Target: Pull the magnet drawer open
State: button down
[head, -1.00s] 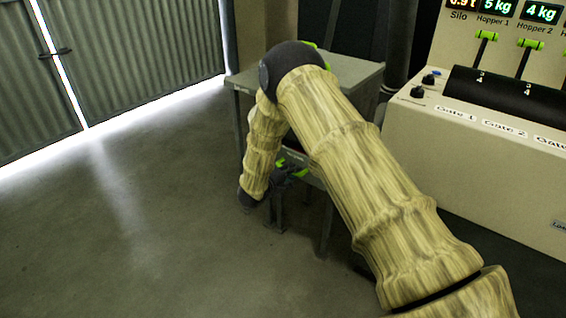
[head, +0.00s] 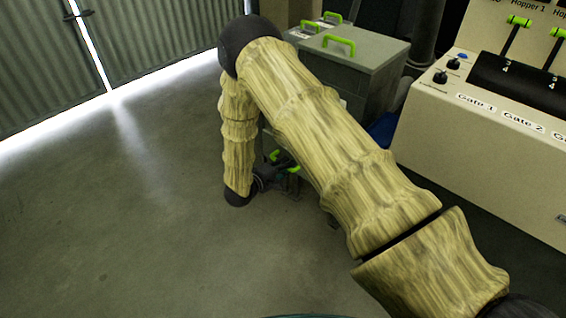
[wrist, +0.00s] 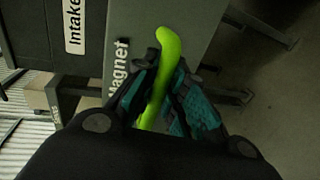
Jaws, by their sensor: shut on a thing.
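The magnet drawer's grey face (wrist: 193,28) shows in the wrist view with a white "Magnet" label (wrist: 118,70). A bright green handle (wrist: 168,48) runs along it. The teal fingers of my gripper (wrist: 160,95) are on both sides of the handle and shut on it. In the head view, my gripper (head: 279,176) is low, beside the grey cabinet, with green showing around it. My arm hides most of the cabinet front there, so I cannot tell from that view how far the drawer is out.
An "Intake" label (wrist: 73,27) is on a dark panel beside the drawer. A grey box (head: 350,72) with a green top handle stands behind my arm. The beige control console (head: 490,150) is at right. Open concrete floor (head: 110,220) lies at left.

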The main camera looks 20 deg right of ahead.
jog(key=c, duration=1.5)
grip_release()
jog(key=shift+o, duration=0.2)
jog(key=shift+a, duration=0.1)
jog(key=v, duration=1.1)
jog(key=shift+s+a, duration=0.25)
jog(key=shift+a, duration=0.1)
